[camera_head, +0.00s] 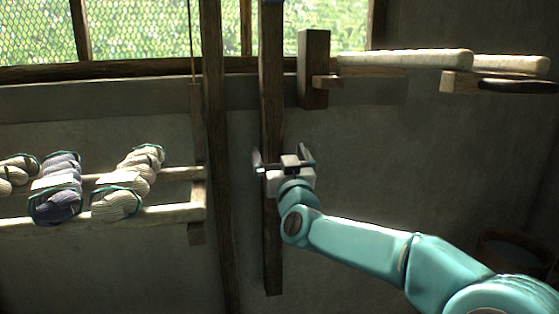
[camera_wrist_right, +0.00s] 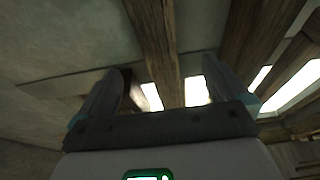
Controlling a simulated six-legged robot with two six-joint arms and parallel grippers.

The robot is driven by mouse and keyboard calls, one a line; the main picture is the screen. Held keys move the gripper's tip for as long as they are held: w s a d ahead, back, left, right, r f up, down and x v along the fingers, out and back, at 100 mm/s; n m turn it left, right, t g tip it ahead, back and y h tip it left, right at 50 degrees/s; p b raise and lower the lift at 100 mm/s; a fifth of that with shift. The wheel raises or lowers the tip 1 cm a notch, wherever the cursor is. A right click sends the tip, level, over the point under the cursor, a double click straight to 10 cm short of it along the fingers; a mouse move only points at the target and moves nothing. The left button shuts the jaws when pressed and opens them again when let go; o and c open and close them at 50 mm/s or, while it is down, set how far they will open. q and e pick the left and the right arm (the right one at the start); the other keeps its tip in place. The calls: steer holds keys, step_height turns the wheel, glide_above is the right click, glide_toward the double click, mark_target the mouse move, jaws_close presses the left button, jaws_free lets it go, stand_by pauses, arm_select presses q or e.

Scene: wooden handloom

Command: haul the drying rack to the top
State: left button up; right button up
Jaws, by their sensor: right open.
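The drying rack (camera_head: 160,214) hangs at the left in the head view, with two pale rails and a dark end piece. Skeins of yarn lie across it: a blue-grey one (camera_head: 57,190), a cream one (camera_head: 130,185) and another cut by the left edge. My right gripper (camera_head: 281,156) is open in front of a dark upright wooden post (camera_head: 272,230), right of the rack. In the right wrist view its fingers (camera_wrist_right: 165,68) stand apart with a wooden beam (camera_wrist_right: 155,35) showing between them. I cannot tell whether they touch it. My left gripper is not in view.
A second dark post (camera_head: 218,150) stands between the rack and my gripper. A thin cord (camera_head: 190,40) runs down above the rack's end. A wooden block (camera_head: 314,70) and pale rollers (camera_head: 405,59) are at upper right. A mesh window (camera_head: 150,30) is behind.

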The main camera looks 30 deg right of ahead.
step_height(320, 180, up, 40)
steer(key=p, duration=3.3)
steer(key=shift+p, duration=0.4)
steer(key=shift+w, duration=0.1)
steer(key=shift+f, duration=0.1)
jaws_close()
